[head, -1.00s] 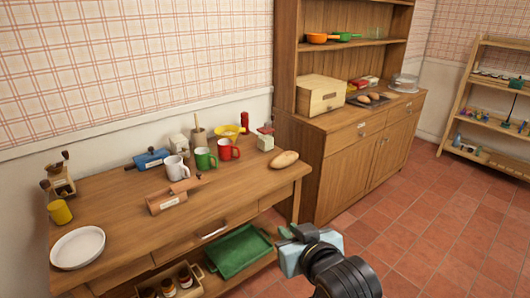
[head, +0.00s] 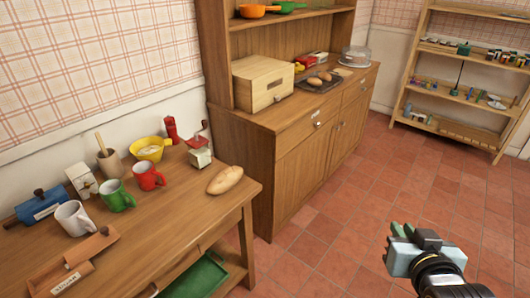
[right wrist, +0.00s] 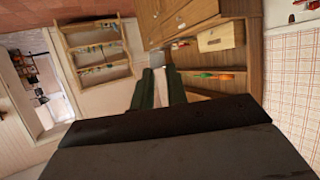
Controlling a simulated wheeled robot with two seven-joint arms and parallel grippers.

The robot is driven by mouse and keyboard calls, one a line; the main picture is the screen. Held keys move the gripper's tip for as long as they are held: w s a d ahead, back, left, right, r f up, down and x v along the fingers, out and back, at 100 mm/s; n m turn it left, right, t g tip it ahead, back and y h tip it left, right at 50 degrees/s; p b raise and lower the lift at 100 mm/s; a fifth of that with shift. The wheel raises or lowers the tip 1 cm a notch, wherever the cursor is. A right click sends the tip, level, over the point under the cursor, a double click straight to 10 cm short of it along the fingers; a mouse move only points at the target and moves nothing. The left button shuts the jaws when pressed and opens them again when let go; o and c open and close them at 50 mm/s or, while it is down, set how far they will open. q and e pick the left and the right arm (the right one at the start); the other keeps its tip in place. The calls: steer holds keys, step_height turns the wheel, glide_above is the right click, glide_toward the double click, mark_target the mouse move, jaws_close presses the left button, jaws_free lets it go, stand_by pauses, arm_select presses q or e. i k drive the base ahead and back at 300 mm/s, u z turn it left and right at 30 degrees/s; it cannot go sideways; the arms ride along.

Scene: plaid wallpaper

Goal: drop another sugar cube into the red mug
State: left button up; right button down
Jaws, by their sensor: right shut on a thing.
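The red mug (head: 148,176) stands upright on the wooden table, right of a green mug (head: 117,196) and a white mug (head: 75,220). Its inside is too small to make out. A wooden box with a white label (head: 68,283) lies at the table's front left; its lettering is hard to read. My right gripper (head: 411,233) is over the tiled floor at right, far from the mugs. In the right wrist view its green-padded fingers (right wrist: 161,88) are shut on a pale grey thing (right wrist: 160,82) that I cannot identify. My left gripper is not in view.
A bread loaf (head: 225,180) lies near the table's right end. A red-topped grinder (head: 200,152) and a yellow funnel or bowl (head: 150,148) stand behind the mugs. A tall cupboard (head: 300,190) stands beyond the table. The floor (head: 340,235) before it is clear.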

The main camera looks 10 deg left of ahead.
mark_target(151, 184)
steer(key=u, duration=0.45)
steer(key=i, duration=1)
steer(key=u, duration=1.1)
steer(key=i, duration=0.3)
steer(key=u, duration=0.45)
